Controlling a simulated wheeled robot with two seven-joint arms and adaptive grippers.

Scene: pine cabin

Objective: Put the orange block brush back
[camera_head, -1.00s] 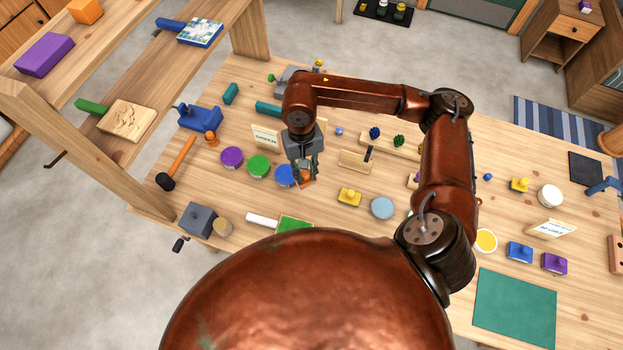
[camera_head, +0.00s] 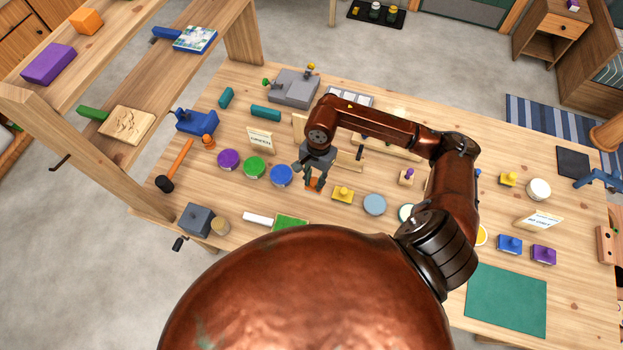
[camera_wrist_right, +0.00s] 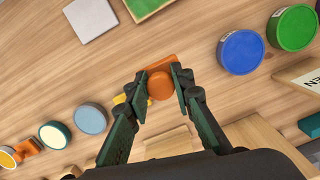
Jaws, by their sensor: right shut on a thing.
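The orange block brush (camera_head: 313,184) is a small orange block with a round knob. My right gripper (camera_head: 316,182) is shut on it, low over the table between the blue-lidded tin (camera_head: 281,176) and the yellow block brush (camera_head: 343,194). In the right wrist view my right gripper's fingers (camera_wrist_right: 160,92) grip the knob of the orange block brush (camera_wrist_right: 160,84) from both sides. The yellow block brush is mostly hidden behind a finger there. I cannot tell whether the orange block touches the table. My left gripper is not in view.
Purple (camera_head: 228,159) and green (camera_head: 254,167) tins stand left of the blue one. A pale blue tin (camera_head: 374,205) stands right of the yellow brush. Blue (camera_head: 509,244) and purple (camera_head: 543,254) block brushes stand at right. My arm hides part of the table. A green mat (camera_head: 506,300) lies clear.

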